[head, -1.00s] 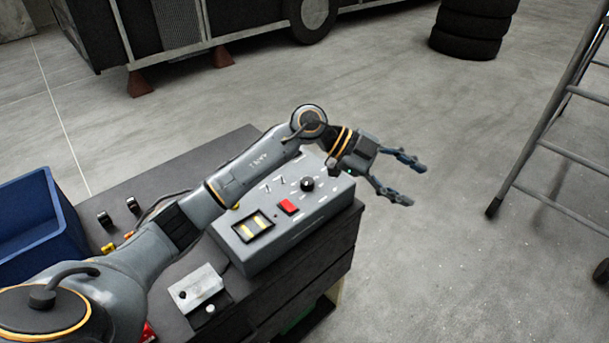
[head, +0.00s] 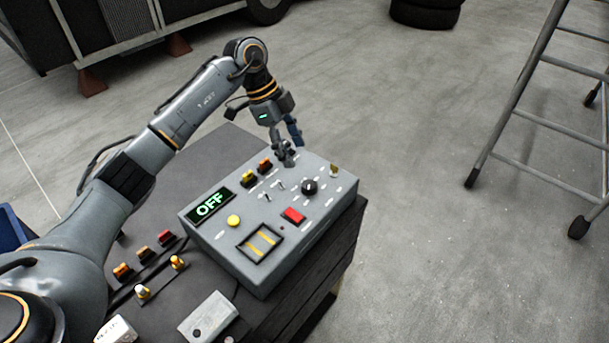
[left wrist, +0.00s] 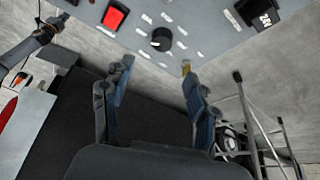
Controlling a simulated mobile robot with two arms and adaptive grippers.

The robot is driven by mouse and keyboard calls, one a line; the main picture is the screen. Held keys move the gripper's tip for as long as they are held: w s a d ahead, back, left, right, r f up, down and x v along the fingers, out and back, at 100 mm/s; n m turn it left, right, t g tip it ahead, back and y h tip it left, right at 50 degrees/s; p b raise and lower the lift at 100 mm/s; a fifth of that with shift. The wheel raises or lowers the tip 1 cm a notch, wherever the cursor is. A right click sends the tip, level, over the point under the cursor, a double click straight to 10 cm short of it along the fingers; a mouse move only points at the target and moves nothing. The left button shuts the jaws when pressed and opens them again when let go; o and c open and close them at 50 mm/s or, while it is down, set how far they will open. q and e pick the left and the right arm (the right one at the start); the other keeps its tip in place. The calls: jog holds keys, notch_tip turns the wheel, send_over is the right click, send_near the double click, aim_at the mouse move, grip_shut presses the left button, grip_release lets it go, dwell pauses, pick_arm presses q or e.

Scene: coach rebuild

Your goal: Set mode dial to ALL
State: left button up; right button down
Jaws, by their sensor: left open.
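The mode dial is probably the black round knob (head: 309,187) on the grey control box (head: 215,240), right of a red switch (head: 293,215). The knob also shows in the left wrist view (left wrist: 161,39), with white label marks around it too small to read. The box's display (head: 209,204) reads OFF in green. My left gripper (head: 290,150) is open and empty, pointing down at the box's far edge, behind the knob and apart from it. In the left wrist view its two fingers (left wrist: 155,85) are spread below the knob.
A brass key-like part (head: 334,171) stands at the box's right corner. A ladder (head: 520,105) stands at right on open floor. A jointed arm-like part (left wrist: 35,42) shows at the wrist view's upper left.

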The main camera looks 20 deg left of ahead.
aim_at(309, 184)
pick_arm(q)
jog(key=p+x, duration=0.1)
jog(key=x, duration=0.3)
jog(key=p+x, duration=0.1)
jog(key=x, duration=0.4)
jog(key=shift+a+f, duration=0.1)
jog(key=shift+f, duration=0.65)
jog(key=shift+w, duration=0.1)
pick_arm(e)
notch_tip(309, 184, up, 3)
jog(key=shift+f, duration=0.2)
pick_arm(q)
jog(key=c, duration=1.2)
pick_arm(e)
jog(key=shift+d, duration=0.15)
